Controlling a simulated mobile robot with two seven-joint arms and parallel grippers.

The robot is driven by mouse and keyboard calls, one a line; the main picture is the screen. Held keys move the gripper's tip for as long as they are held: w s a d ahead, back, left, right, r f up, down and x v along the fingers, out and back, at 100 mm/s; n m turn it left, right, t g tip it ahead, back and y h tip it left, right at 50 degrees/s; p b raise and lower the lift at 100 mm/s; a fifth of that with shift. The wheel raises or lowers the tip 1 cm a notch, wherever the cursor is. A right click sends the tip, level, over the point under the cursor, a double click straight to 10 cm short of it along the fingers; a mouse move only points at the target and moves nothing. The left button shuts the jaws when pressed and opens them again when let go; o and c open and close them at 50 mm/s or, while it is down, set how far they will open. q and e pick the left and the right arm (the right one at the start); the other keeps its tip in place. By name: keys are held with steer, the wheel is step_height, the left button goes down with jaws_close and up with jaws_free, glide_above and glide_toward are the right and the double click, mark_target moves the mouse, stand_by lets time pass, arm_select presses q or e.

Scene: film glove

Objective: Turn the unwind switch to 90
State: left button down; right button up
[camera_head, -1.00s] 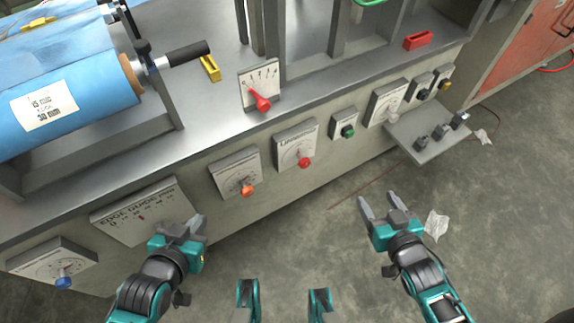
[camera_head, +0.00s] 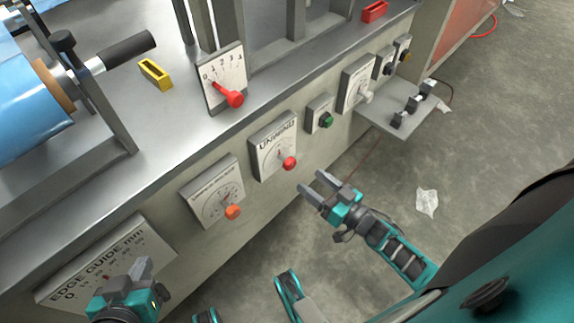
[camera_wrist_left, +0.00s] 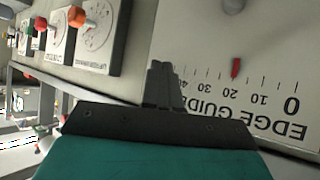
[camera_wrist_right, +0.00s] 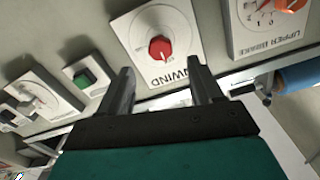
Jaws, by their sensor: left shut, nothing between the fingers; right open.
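The unwind switch is a white dial plate (camera_head: 268,140) labelled UNWIND with a red knob (camera_head: 289,163) on the machine's front panel. In the right wrist view the red knob (camera_wrist_right: 160,49) is ahead, between and beyond the two fingertips, not touched. My right gripper (camera_head: 318,188) is open and empty, just below and right of the knob in the head view; it also shows in the right wrist view (camera_wrist_right: 157,75). My left gripper (camera_head: 142,268) is shut and empty in front of the EDGE GUIDE plate (camera_head: 105,262); it also shows in the left wrist view (camera_wrist_left: 160,70).
Left of the unwind dial is a dial with an orange knob (camera_head: 232,212). Right of it are a green button (camera_head: 326,120) and a grey dial (camera_head: 357,85). A small shelf (camera_head: 402,134) juts out at right.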

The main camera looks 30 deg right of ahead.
mark_target(292, 167)
steer(key=b+x, duration=0.1)
steer(key=x, duration=0.7)
steer(key=shift+s+f+b, duration=0.1)
steer(key=shift+b, duration=0.25)
arm_select(q)
steer(key=shift+w+d+f, duration=0.1)
steer(key=shift+d+f, duration=0.35)
arm_select(e)
steer(key=shift+w+a, duration=0.25)
steer(key=shift+w, duration=0.3)
steer(key=shift+c, duration=0.5)
steer(key=c, duration=1)
arm_select(q)
steer(key=shift+a+f, duration=0.1)
steer(key=shift+a, duration=0.05)
arm_select(e)
steer(key=shift+o, duration=0.2)
